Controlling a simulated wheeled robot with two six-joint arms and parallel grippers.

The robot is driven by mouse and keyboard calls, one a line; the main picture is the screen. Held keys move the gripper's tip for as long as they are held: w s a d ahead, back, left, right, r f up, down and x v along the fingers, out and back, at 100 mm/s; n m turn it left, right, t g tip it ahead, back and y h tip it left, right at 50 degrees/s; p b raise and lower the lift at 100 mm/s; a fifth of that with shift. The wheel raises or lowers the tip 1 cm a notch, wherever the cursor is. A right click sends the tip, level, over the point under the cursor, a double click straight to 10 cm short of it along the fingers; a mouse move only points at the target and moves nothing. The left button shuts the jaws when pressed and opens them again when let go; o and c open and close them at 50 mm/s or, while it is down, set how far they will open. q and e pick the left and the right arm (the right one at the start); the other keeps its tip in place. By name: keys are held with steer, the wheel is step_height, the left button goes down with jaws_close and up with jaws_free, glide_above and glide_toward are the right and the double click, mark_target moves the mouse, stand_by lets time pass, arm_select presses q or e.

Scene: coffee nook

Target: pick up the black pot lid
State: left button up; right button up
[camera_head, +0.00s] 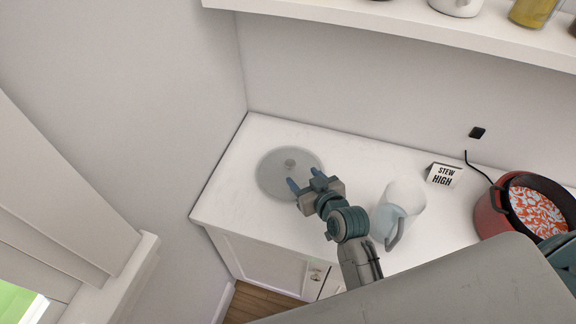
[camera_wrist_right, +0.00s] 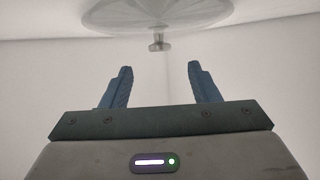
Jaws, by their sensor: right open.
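A round, see-through grey lid (camera_head: 272,174) with a small grey knob (camera_head: 289,163) lies flat on the left part of the white counter; I see no black lid. My right gripper (camera_head: 304,179) is open and empty, its blue fingers over the lid's near right part, apart from the knob. In the right wrist view the lid (camera_wrist_right: 112,16) is at the top, and its knob (camera_wrist_right: 158,42) stands just beyond and between the open fingertips (camera_wrist_right: 159,68). My left gripper is not in view.
A clear pitcher (camera_head: 405,196) stands on the counter (camera_head: 237,205) just right of my right gripper. A wall bounds the left; a shelf (camera_head: 400,22) hangs above.

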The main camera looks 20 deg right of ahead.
mark_target(293, 167)
steer(key=shift+x, duration=0.9)
steer(key=p+x, duration=0.2)
steer(key=x, duration=0.2)
steer(key=shift+w+f, duration=0.2)
steer(key=shift+w, duration=0.1)
steer(key=shift+w+a+f, duration=0.1)
steer(key=shift+w+f, duration=0.1)
steer(key=shift+w, duration=0.15)
steer(key=shift+s, duration=0.1)
steer(key=c, duration=1.1)
steer(key=shift+c, duration=0.4)
steer(key=shift+r, duration=0.15)
